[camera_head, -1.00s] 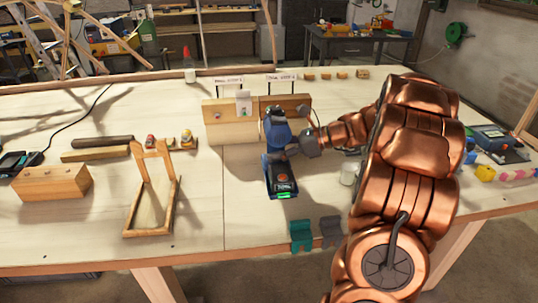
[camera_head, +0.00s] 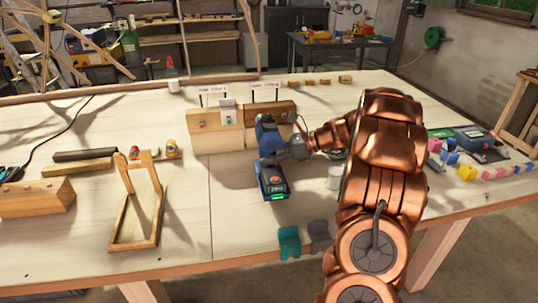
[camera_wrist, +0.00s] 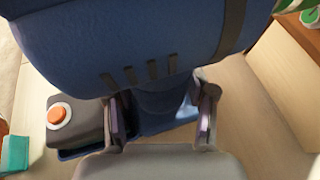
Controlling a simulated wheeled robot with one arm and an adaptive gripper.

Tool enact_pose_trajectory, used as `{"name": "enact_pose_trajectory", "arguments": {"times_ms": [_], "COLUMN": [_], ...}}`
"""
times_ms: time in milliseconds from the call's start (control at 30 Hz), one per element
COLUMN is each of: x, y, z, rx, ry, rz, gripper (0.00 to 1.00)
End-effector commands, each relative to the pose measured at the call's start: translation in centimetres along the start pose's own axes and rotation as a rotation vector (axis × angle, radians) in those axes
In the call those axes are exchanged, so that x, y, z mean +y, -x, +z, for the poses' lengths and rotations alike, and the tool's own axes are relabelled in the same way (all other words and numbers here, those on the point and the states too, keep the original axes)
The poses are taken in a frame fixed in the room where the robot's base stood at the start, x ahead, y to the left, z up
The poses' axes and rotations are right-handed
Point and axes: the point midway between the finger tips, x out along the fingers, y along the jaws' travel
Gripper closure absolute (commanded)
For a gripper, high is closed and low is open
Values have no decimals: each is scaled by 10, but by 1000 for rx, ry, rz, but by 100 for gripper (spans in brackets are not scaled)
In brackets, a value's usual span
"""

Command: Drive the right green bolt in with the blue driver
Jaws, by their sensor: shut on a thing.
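My gripper (camera_head: 300,147) is shut on the handle of the blue driver (camera_head: 265,130). The driver stands upright over the table, its dark battery base low and its head close in front of the right wooden block (camera_head: 285,110). In the wrist view my gripper's fingers (camera_wrist: 161,118) close on either side of the handle, under the wide blue driver body (camera_wrist: 130,45). The driver's tip and the right green bolt are hidden or too small to make out, so I cannot tell whether they touch.
The left wooden block (camera_head: 203,135) and a small grey box with a light (camera_head: 229,117) stand beside the driver. A wooden frame (camera_head: 135,215), a teal holder (camera_head: 289,242) and a white cup (camera_head: 334,177) are nearby.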

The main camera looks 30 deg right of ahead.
Motion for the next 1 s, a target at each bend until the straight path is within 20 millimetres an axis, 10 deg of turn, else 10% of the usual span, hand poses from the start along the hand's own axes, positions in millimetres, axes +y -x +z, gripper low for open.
{"name": "enact_pose_trajectory", "arguments": {"times_ms": [1000], "x": [-29], "y": [-19], "z": [-22], "rx": [-3], "ry": [2], "rz": [-2], "gripper": [100]}}
